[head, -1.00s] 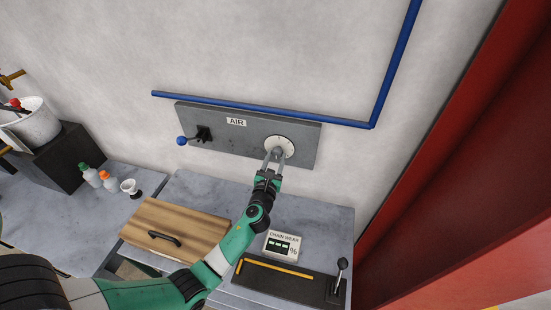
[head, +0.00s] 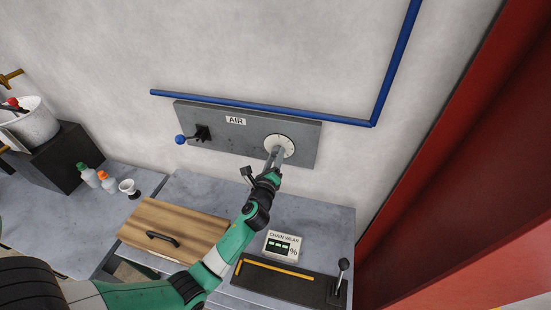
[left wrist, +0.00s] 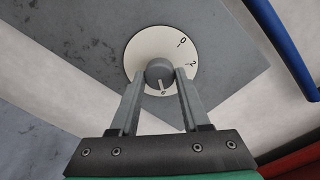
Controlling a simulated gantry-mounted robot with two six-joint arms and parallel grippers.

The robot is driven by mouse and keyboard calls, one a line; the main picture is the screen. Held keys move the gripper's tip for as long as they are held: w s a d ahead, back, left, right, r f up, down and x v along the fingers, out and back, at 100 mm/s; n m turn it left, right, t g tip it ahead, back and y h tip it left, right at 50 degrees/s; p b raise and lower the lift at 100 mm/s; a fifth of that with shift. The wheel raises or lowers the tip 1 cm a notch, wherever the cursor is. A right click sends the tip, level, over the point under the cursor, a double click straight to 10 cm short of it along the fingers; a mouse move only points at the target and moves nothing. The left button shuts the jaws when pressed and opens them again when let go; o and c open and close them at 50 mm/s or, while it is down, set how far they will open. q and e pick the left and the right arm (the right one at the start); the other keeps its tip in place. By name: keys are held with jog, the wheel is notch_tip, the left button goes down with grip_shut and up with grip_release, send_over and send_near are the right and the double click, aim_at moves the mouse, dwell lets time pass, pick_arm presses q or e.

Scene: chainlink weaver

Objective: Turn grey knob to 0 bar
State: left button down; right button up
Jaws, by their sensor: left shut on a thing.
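The grey knob (left wrist: 159,70) sits at the centre of a round white dial (left wrist: 146,47). The dial also shows in the head view (head: 288,141), on the right part of a grey panel marked AIR. My left gripper (head: 276,153) reaches up to the dial and is shut on the knob, one finger on each side in the left wrist view. A short pale mark on the knob points toward the bottom of that view, away from the printed 0 (left wrist: 182,42). Another numeral, seemingly 2, shows at right. My right gripper is not in view.
A lever with a blue ball (head: 181,139) sits on the panel's left. A blue pipe (head: 250,106) runs above the panel. Below are a wooden box lid (head: 185,222), a chain wear display (head: 284,246) and a black lever (head: 342,266). A red structure fills the right.

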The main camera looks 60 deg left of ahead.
pick_arm(q)
jog(key=n+b, duration=0.2)
jog(key=n, duration=0.4)
jog(key=n+b, duration=0.1)
jog(key=n, duration=0.2)
jog(key=n+b, duration=0.1)
jog(key=n, duration=0.2)
jog(key=shift+t+h+b, duration=0.3)
jog(key=shift+b, duration=0.05)
jog(key=n+b, duration=0.3)
jog(key=n, duration=0.3)
jog(key=shift+n+b, duration=0.3)
jog(key=shift+b, duration=0.05)
jog(key=n+b, duration=0.2)
jog(key=n, duration=0.1)
jog(key=shift+t, duration=0.3)
jog(key=shift+s+n+b, duration=0.1)
jog(key=shift+n+b, duration=0.7)
jog(key=shift+n, duration=0.6)
jog(key=shift+c, duration=1.9)
grip_release()
